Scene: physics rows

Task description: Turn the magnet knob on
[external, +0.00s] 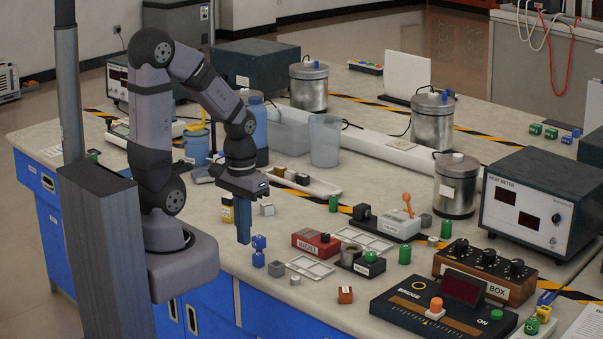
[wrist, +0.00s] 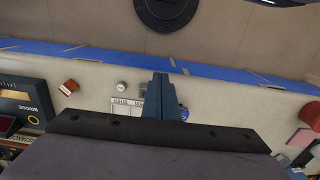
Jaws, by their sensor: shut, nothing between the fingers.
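A red box (external: 316,243) with a pale label sits right of my gripper on the bench in the external view. The label is too small to read surely, though it may say magnet. A small dark knob (external: 324,237) shows on its top; its setting cannot be told. My gripper (external: 243,238) points down with its blue fingers together, empty, above the bench near its front edge and apart from the red box. In the wrist view the closed fingers (wrist: 160,80) show at the middle. I cannot make out the red box in the wrist view.
Blue cubes (external: 259,250) and a grey cube (external: 277,268) lie close to my gripper. A sectioned tray (external: 310,268) lies before the red box. A white box with an orange lever (external: 400,226), a bridge unit (external: 430,308) and a knobbed wooden box (external: 485,272) stand to the right.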

